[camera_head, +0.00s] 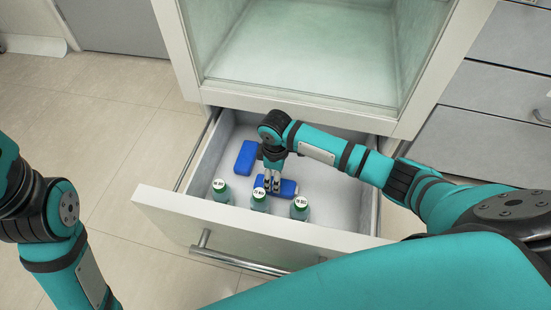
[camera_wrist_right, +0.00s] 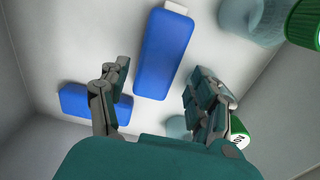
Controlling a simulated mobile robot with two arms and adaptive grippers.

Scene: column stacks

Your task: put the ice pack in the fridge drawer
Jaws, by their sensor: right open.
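The fridge drawer (camera_head: 330,225) is pulled open below the glass-fronted fridge. Two blue ice packs lie inside on its floor. One ice pack (camera_head: 246,158) is toward the back left; the other ice pack (camera_head: 288,187) is near the middle, partly hidden by my right gripper (camera_head: 272,186). In the right wrist view, my open right gripper (camera_wrist_right: 160,75) has a finger on either side of a blue pack (camera_wrist_right: 163,55) with a white end, and nothing is gripped. A second blue pack (camera_wrist_right: 75,100) lies beyond the left finger. My left gripper is out of view.
The drawer handle (camera_head: 235,259) is in front. The drawer's right floor is clear. Grey cabinets (camera_head: 500,100) stand at right.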

